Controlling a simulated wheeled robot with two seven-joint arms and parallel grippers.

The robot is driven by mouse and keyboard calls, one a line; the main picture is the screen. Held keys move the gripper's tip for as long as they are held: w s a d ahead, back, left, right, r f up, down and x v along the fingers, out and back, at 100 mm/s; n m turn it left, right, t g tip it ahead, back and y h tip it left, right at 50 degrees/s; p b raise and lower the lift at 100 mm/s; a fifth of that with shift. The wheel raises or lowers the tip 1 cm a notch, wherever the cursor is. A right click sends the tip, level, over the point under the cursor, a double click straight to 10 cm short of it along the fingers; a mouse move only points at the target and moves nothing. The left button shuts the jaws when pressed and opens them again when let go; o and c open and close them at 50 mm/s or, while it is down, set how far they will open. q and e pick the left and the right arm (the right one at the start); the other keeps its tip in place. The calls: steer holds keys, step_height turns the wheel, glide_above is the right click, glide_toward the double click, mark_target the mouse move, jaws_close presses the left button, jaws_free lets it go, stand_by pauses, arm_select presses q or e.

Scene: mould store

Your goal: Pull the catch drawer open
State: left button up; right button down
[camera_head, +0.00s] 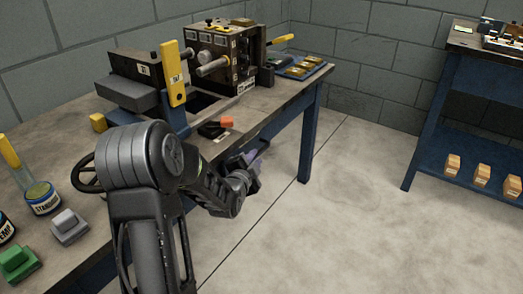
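A workbench (262,110) with a dark top and blue legs stands on the left, with a machine (232,55) on it. My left arm crosses in front of the bench. My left gripper (256,163) is just outside the bench's front edge, below the top, near the machine. Its fingers are small and dark, and I cannot tell whether they are apart or touch anything. I cannot make out the catch drawer clearly; the front below the top is shaded and partly hidden by my arm and gripper. My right gripper is not in view.
A yellow lever (174,78) stands upright by the machine. A blue tray (306,68) with brass-coloured pieces lies at the bench's far end. A jar (42,200), a grey block (68,226) and a green block (18,262) sit at left. The floor (350,225) right is clear.

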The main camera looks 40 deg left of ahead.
mark_target(261, 150)
arm_select(q)
steer(key=shift+b+x, duration=0.7)
steer(key=shift+x, duration=3.2)
steer(key=shift+c, duration=0.3)
steer(key=shift+f, duration=0.1)
jaws_close()
